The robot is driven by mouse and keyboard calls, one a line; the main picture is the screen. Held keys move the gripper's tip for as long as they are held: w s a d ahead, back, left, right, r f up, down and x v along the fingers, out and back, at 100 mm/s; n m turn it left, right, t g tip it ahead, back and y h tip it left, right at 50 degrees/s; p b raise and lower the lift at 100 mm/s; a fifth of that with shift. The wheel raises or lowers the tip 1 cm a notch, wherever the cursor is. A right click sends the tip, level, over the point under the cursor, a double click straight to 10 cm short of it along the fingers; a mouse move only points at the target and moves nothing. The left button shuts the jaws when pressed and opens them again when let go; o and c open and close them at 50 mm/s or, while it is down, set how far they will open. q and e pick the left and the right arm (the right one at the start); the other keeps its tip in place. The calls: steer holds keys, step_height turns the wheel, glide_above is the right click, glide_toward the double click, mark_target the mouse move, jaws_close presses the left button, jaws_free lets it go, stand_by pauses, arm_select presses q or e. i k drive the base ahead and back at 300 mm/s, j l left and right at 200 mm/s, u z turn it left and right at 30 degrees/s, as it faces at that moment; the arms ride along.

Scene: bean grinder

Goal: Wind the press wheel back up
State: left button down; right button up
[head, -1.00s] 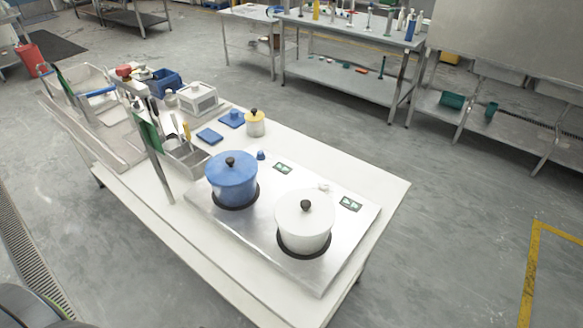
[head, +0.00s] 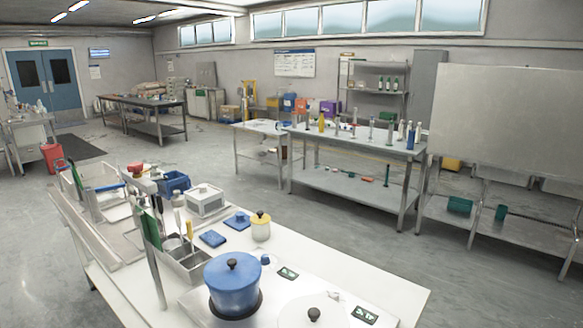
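I cannot make out a press or its wheel for certain in the head view. Neither of my grippers shows. A metal workbench (head: 352,183) stands across the aisle with several slim upright items and bottles on it, too small to identify. A smaller table (head: 258,128) stands at its left end. A dark long table (head: 140,103) at the back left holds several small items, also too small to tell apart.
The near white counter (head: 330,262) holds a blue pot (head: 232,285), a white pot (head: 312,315) cut off below, a yellow-lidded jar (head: 261,228) and a utensil bin (head: 188,262). A red bin (head: 53,158) stands at left. Grey floor (head: 215,165) is open between the counter and benches.

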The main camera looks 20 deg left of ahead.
mark_target(136, 168)
steer(key=u, duration=1.65)
steer(key=z, duration=0.65)
steer(key=i+j+z, duration=0.15)
steer(key=j+z, duration=0.25)
steer(key=i+j+z, duration=0.1)
steer(key=j+z, duration=0.7)
steer(key=j, duration=0.2)
steer(key=j+z, duration=0.4)
steer(key=k+j, duration=0.05)
